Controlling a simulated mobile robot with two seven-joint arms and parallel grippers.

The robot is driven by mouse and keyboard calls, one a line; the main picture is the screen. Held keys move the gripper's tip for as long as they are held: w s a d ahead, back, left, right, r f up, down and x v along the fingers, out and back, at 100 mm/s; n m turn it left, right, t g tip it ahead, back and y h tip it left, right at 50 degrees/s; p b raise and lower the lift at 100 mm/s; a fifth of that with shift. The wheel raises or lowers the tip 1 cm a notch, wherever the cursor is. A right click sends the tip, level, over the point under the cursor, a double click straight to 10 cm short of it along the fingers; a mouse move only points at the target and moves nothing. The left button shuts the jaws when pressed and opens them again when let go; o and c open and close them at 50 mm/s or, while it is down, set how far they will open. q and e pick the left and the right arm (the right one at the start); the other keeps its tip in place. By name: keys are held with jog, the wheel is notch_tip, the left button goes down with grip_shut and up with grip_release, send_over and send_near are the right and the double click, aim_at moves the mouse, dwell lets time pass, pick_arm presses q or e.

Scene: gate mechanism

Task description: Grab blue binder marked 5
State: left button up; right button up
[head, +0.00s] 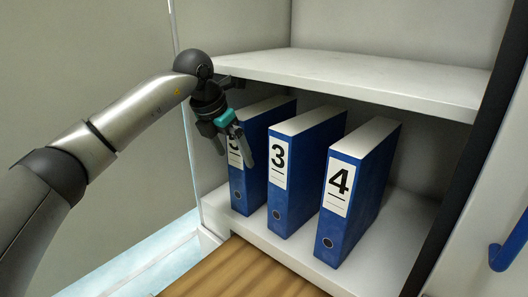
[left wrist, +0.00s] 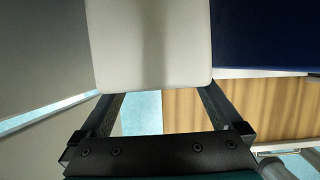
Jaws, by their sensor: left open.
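Three blue binders stand upright in a white cabinet in the head view. The leftmost binder (head: 245,192) has a white label whose number is mostly covered by my left gripper, so I cannot read it fully. The middle binder (head: 282,210) is marked 3 and the right one (head: 337,233) is marked 4. My left gripper (head: 234,150) is open at the front of the leftmost binder, with its fingers near the upper spine. My right gripper is not in view.
A white shelf board (head: 370,82) lies above the binders. The cabinet's left wall stands close beside the leftmost binder. A wooden surface (head: 240,272) is in front below. A dark vertical edge (head: 465,170) and a blue handle (head: 508,245) are at the right.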

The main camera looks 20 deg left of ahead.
aim_at(264, 153)
pick_arm(q)
jog(key=shift+w+p+x, duration=0.2)
jog(key=shift+p+x, duration=0.1)
jog(key=shift+x, duration=1.4)
jog(key=shift+r, duration=0.1)
jog(key=shift+c, duration=0.4)
grip_shut()
jog(key=shift+w+r, duration=0.1)
jog(key=shift+r, duration=0.1)
